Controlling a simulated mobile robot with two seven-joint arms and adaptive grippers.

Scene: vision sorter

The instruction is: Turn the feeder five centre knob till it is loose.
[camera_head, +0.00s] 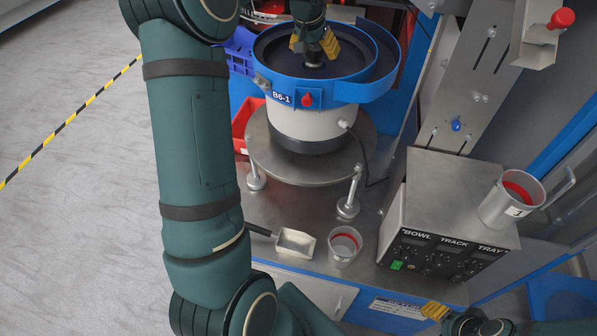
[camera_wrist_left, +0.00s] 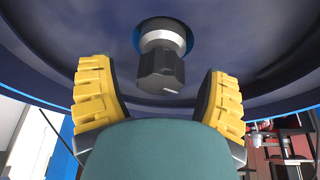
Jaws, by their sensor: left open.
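The bowl feeder (camera_head: 310,121) is a white drum with a blue rim labelled "B6-1", on a round steel plate. Its black centre knob (camera_wrist_left: 161,72) stands up from the dark bowl floor on a grey collar, in the left wrist view. In the head view the knob is mostly hidden by my left gripper (camera_head: 316,46), which points down into the bowl. The gripper's yellow fingers (camera_wrist_left: 161,98) are open, one on each side of the knob, with gaps between them and it. My right gripper (camera_head: 436,310) shows only partly at the bottom right of the head view, away from the feeder; its jaw state is unclear.
A control box (camera_head: 440,262) marked BOWL, TRACK, TRAY carries a steel cup (camera_head: 497,208) labelled 3. A scoop (camera_head: 295,243) and another cup (camera_head: 345,246) stand on the bench before the feeder. A red bin (camera_head: 243,120) and blue crate (camera_head: 240,52) are left of it.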

